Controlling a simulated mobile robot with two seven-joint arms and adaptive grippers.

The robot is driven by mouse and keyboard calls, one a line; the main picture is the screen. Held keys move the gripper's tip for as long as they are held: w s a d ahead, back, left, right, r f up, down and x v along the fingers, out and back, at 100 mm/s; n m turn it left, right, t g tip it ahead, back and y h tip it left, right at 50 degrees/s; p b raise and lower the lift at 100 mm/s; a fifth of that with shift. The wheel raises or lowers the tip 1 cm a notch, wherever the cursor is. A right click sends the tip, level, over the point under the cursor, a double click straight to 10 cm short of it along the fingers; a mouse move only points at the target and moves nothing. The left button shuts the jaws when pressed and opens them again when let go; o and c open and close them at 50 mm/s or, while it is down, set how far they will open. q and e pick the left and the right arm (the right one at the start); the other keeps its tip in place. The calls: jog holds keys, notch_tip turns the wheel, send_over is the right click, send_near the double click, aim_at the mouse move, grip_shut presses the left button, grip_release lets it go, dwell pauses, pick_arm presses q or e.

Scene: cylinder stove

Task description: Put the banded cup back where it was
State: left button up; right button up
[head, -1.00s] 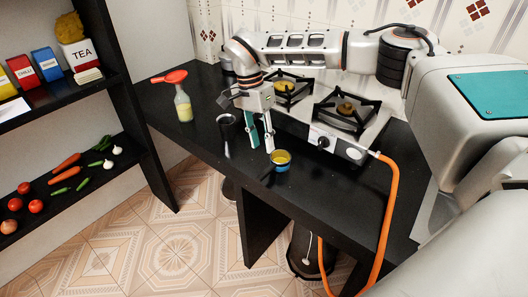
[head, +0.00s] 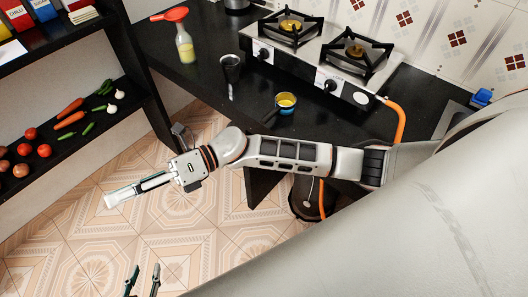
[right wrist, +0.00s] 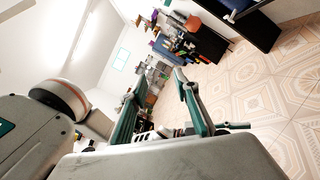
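A small blue cup (head: 285,108) with a yellow inside stands upright on the black counter, in front of the stove, with a dark handle to its lower left. A dark cup (head: 231,68) stands further left. I cannot make out which is the banded cup. My right gripper (head: 109,201) is out over the floor, away from both cups; in the right wrist view its fingers (right wrist: 158,84) are apart with nothing between them. My left gripper (head: 142,279) shows only its two fingertips at the bottom edge, apart and empty.
The stove (head: 310,52) has two burners and an orange hose (head: 399,125) at its right. A shelf (head: 70,130) with vegetables is at left. The counter between bottle and cups is clear.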

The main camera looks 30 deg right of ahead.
jog(key=w+d+f+m+t+h, duration=0.35)
jog(key=d+m+t, duration=0.35)
jog(key=m, duration=0.5)
jog(key=w+d+f+m+t+h, duration=0.2)
jog(key=w+d+f+m+t, duration=0.15)
jog(key=m+t, duration=0.75)
jog(key=s+d+f+m+g+h, duration=0.2)
jog(key=s+d+f+m+h, duration=0.3)
jog(key=s+d+f+m, duration=0.2)
jog(key=s+d+f+m+g+h, duration=0.3)
jog(key=s+d+f+m+h, duration=0.3)
jog(key=d+f+m, duration=0.4)
jog(key=s+d+f, duration=0.1)
jog(key=d+f, duration=0.3)
jog(key=f, duration=0.1)
jog(key=shift+m+g, duration=0.3)
jog(key=shift+m, duration=0.1)
